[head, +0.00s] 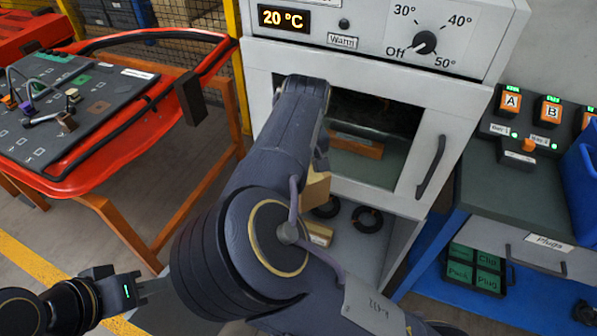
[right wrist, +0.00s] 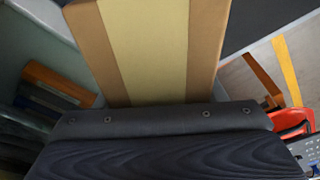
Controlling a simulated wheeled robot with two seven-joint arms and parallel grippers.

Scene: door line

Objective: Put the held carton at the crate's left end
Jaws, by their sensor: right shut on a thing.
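The held carton (right wrist: 145,50) is tan-brown with a pale yellow band and fills the top middle of the right wrist view. My right gripper (right wrist: 160,115) is shut on its near end. In the head view, my right arm hides most of this. A tan box part (head: 316,190) shows beside the arm, in front of the cabinet; it looks like the carton. My left gripper (head: 150,287) is low at the left, away from the carton, its finger gap unclear. No crate is clearly identifiable; a blue bin (head: 582,170) is cut off at the right edge.
The white cabinet (head: 456,115) has a windowed front, with an orange-brown bar (head: 357,146) inside. Black rings (head: 367,218) and a labelled box (head: 320,234) sit below. A red-edged panel table (head: 110,172) stands left; a bench (head: 520,185) with button boxes stands right.

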